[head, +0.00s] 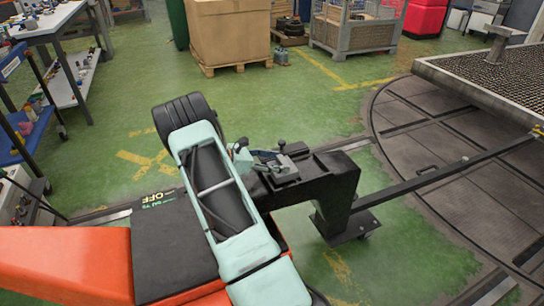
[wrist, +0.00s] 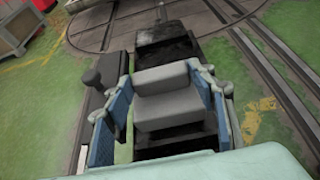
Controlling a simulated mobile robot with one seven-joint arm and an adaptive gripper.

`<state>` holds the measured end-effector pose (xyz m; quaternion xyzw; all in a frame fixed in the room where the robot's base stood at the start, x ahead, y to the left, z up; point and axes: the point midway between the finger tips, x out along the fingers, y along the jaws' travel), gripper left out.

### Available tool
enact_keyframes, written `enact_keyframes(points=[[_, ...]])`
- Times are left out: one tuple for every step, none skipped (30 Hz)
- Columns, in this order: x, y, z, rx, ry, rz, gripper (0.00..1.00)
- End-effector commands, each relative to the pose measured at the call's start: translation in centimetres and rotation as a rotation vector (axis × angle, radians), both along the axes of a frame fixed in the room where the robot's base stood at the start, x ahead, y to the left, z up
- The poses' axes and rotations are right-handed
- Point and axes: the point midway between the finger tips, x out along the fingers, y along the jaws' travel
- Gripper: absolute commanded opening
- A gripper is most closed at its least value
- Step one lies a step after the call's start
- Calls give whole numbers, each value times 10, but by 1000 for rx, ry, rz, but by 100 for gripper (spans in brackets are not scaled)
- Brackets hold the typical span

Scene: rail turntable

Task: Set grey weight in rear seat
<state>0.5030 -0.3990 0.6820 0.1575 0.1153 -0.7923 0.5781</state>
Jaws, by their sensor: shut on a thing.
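The grey weight (wrist: 170,108), a stepped block, sits between the blue-padded fingers of my gripper (wrist: 168,90) in the wrist view. My gripper is shut on it, with a finger on each side. In the head view the grey weight (head: 287,174) shows at the black beam (head: 330,172), partly hidden by my gripper (head: 262,160). I cannot tell whether it touches the beam. A dark box-like part (wrist: 167,52) lies just beyond the weight in the wrist view. The rear seat cannot be told for certain; my gripper and the weight cover the surface below.
A black knob (wrist: 92,77) stands left of my gripper. A long bar (head: 440,172) runs from the beam across the turntable (head: 455,215). A grated deck (head: 490,72) is at the right. Green floor (head: 320,100) is open behind the beam. A carton (head: 228,32) stands farther back.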

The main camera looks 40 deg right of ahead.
Motion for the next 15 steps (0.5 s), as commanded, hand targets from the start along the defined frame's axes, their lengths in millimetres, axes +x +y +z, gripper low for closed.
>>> enact_keyframes(points=[[1, 0, -7, -4, 0, 2, 0], [1, 0, -9, -4, 0, 2, 0], [2, 0, -10, -4, -1, 2, 0], [2, 0, -11, -5, -2, 2, 0], [2, 0, -11, -6, -1, 2, 0], [2, 0, -10, -6, -1, 2, 0], [2, 0, -10, -6, -1, 2, 0], [2, 0, -10, -6, -1, 2, 0], [2, 0, -10, -6, -1, 2, 0], [2, 0, -10, -6, -1, 2, 0], [2, 0, -10, -6, -1, 2, 0], [2, 0, -11, -6, -1, 2, 0], [2, 0, -12, -6, -1, 2, 0], [2, 0, -13, -6, -1, 2, 0], [1, 1, -16, 1, 0, 2, 54]])
